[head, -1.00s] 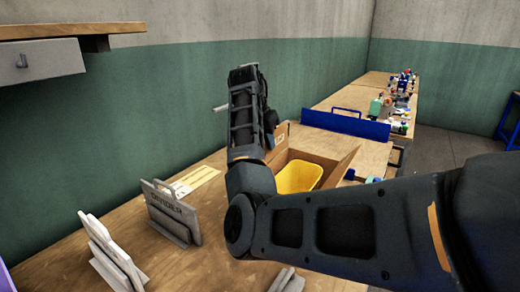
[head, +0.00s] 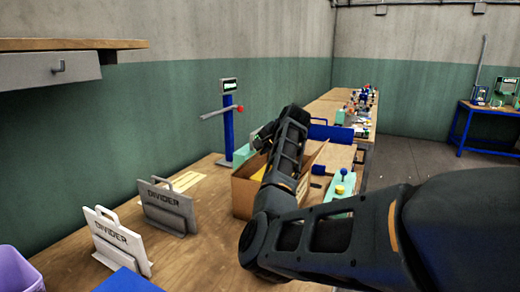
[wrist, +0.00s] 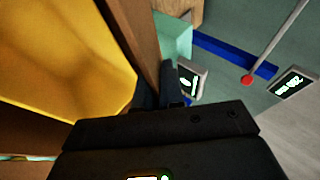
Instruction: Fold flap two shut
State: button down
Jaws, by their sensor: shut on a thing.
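An open cardboard box (head: 243,195) stands on the wooden bench, largely behind my arm. One flap (head: 318,156) stands up and slants outward on its right side. A yellow liner or bin inside the box fills the left of the wrist view (wrist: 60,50). My gripper (head: 262,138) is at the box's far upper side. In the wrist view its dark fingers (wrist: 157,84) straddle a brown cardboard panel (wrist: 136,32) and are shut on it. I cannot tell which numbered flap this is; its far part is hidden.
A blue post with a display (head: 229,125) and a red-tipped lever (head: 222,112) stands behind the box. Two grey dividers (head: 168,207) (head: 118,238) stand at the left.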

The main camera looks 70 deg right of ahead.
jog(key=shift+s+f+t+b, duration=0.3)
jog(key=shift+f+t+b, duration=0.1)
jog(key=shift+t, duration=0.3)
jog(key=shift+m, duration=0.3)
jog(key=c, duration=1.3)
grip_release()
jog(key=shift+v, duration=3.9)
jog(key=shift+f, duration=0.15)
